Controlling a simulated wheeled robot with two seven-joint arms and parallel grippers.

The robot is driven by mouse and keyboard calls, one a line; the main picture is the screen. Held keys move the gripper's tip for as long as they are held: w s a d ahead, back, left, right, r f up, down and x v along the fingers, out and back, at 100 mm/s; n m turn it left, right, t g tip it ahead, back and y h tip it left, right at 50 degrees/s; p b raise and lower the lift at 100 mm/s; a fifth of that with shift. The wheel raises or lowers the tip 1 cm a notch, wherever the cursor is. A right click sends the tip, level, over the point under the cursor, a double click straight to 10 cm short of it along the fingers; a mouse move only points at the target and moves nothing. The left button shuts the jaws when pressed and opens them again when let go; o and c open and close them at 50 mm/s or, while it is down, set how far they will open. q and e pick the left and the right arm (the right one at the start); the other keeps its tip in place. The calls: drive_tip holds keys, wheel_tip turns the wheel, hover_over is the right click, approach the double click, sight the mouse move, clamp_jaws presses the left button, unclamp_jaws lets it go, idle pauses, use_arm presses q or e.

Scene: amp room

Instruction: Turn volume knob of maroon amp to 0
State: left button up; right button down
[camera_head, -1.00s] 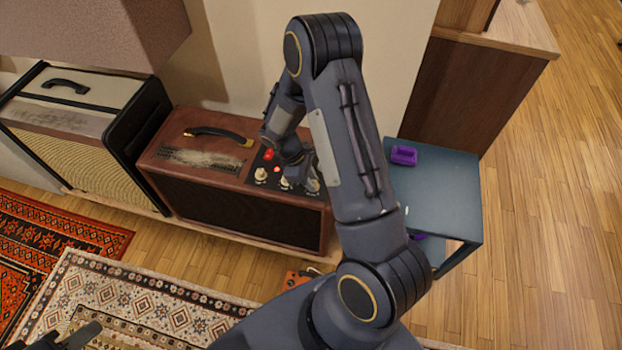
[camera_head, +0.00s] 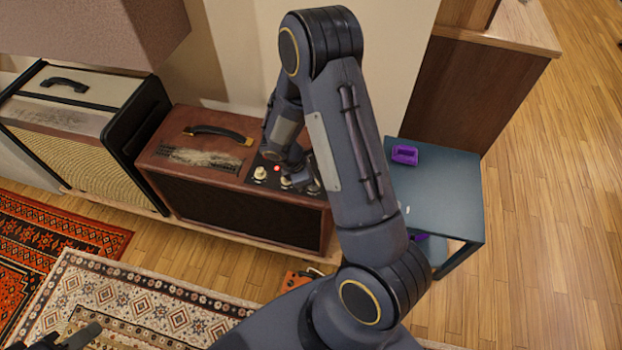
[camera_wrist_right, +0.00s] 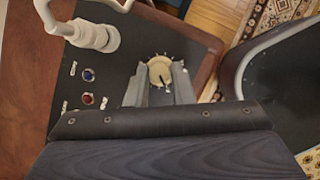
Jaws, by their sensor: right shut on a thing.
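The maroon amp (camera_head: 245,215) stands against the wall, with a dark control panel on the right of its top. A cream knob (camera_head: 260,173) shows left of my right gripper (camera_head: 297,182), which reaches down onto the panel. In the right wrist view, my right gripper (camera_wrist_right: 160,88) is shut on another cream knob (camera_wrist_right: 160,70), one finger on either side. Dial marks ring this knob and a dark mark shows on its face; its label is not readable. Only a dark part of my left gripper (camera_head: 80,335) shows at the lower left edge.
A cream-and-black amp (camera_head: 75,120) stands left of the maroon one. A blue-grey side table (camera_head: 440,205) holds a purple object (camera_head: 404,154) at the right. A white plug (camera_wrist_right: 95,35) rises from the panel beside the gripper. Rugs (camera_head: 130,310) cover the front floor.

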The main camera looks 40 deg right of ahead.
drive_tip(key=c, duration=1.3)
unclamp_jaws()
drive_tip(key=shift+o, duration=0.2)
drive_tip(key=p+v, duration=0.1)
drive_tip(key=v, duration=0.6)
drive_tip(key=shift+r+p, duration=0.3)
drive_tip(key=shift+r, duration=0.05)
drive_tip(key=shift+a, duration=0.15)
drive_tip(key=s+a+r+m+t+y, duration=0.4)
drive_tip(key=s+r+m, duration=0.3)
drive_tip(key=s+r, duration=0.25)
drive_tip(key=s+a+r+m+t+y, duration=0.3)
drive_tip(key=s+a+r+m+y, duration=0.15)
drive_tip(key=s+r+m, duration=0.5)
wheel_tip(320, 180, up, 16)
drive_tip(key=w+n+p, duration=0.1)
drive_tip(key=p, duration=1.3)
drive_tip(key=shift+w+a+n, duration=0.2)
drive_tip(key=shift+w+n, duration=0.1)
drive_tip(key=shift+n, duration=0.05)
